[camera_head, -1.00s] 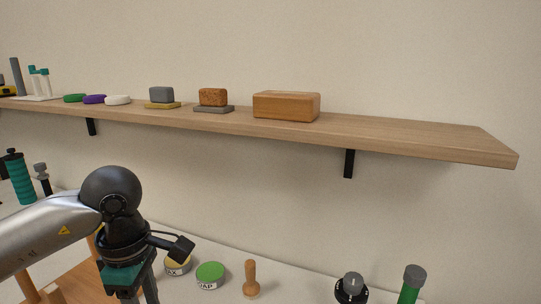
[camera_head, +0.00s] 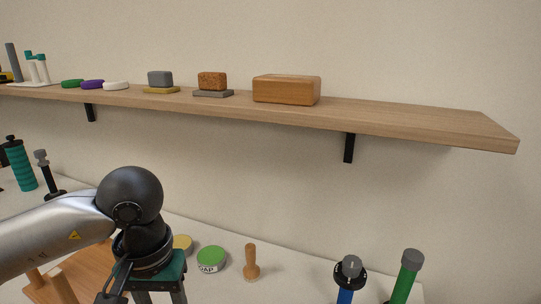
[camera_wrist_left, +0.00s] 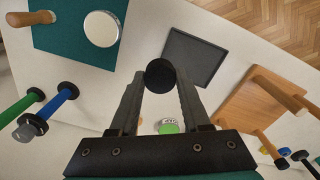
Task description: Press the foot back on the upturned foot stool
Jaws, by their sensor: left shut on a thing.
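My left gripper (camera_wrist_left: 161,88) is shut on a round black foot (camera_wrist_left: 160,72), held between the fingertips in the left wrist view. In the head view only the wrist and upper part of this gripper show, and its fingertips are below the picture edge. The upturned foot stool (camera_wrist_left: 249,102) lies to the right of the gripper in the left wrist view, its wooden legs pointing up. It also shows at the lower left of the head view (camera_head: 88,262), partly hidden by my arm. The foot is apart from the stool. My right gripper is not in view.
A dark tray (camera_wrist_left: 196,57) lies beyond the fingertips. A teal mat (camera_wrist_left: 64,42) carries a silver-topped disc. A green-lidded tin (camera_head: 211,258), a wooden peg-shaped tool (camera_head: 251,262) and dumbbell-like handles stand on the white table. A wall shelf (camera_head: 420,126) hangs above.

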